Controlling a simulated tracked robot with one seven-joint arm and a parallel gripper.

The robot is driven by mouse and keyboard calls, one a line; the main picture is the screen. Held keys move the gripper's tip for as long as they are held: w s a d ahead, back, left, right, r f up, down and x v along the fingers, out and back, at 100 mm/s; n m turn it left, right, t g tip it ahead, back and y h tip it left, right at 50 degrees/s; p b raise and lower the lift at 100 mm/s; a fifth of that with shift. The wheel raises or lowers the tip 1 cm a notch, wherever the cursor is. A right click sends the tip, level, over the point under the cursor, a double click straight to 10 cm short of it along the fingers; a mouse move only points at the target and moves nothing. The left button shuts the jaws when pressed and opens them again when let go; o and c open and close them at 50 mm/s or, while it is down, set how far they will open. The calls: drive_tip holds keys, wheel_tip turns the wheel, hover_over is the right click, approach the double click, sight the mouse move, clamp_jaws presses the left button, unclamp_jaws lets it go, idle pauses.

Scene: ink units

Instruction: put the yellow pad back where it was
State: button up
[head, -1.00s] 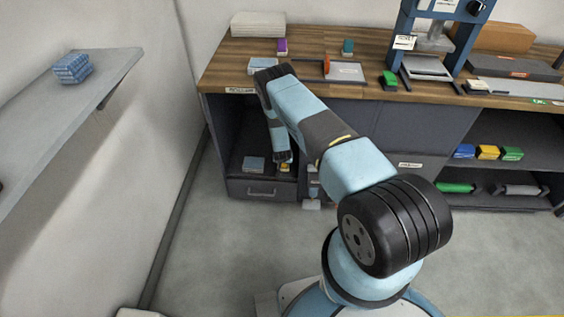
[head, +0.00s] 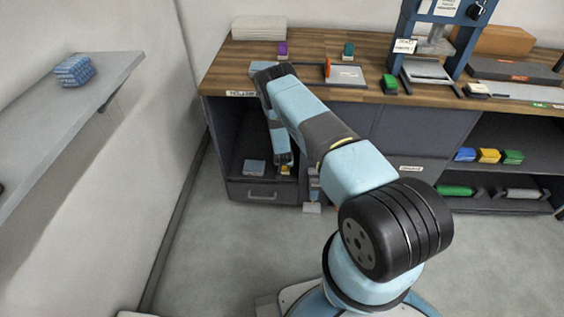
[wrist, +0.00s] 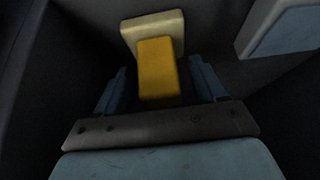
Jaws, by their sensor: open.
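The yellow pad (wrist: 158,65) shows in the wrist view as an orange-yellow block with a wider, pale yellow part at its far end. It lies between the two blue fingers of my gripper (wrist: 159,68), which are open with a gap on either side of it. In the head view only a small bit of the yellow pad (head: 285,171) shows under my gripper (head: 284,160), inside the open lower bay at the left of the bench. The surface under the pad is dark and hard to make out.
A light blue-grey block (head: 254,167) lies left of my gripper in the same bay; it also shows at the upper right of the wrist view (wrist: 285,30). The drawer (head: 262,194) is below. Bay walls and the wooden benchtop (head: 225,75) enclose the gripper closely.

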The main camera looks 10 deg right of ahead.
drive_tip(key=v, duration=1.1)
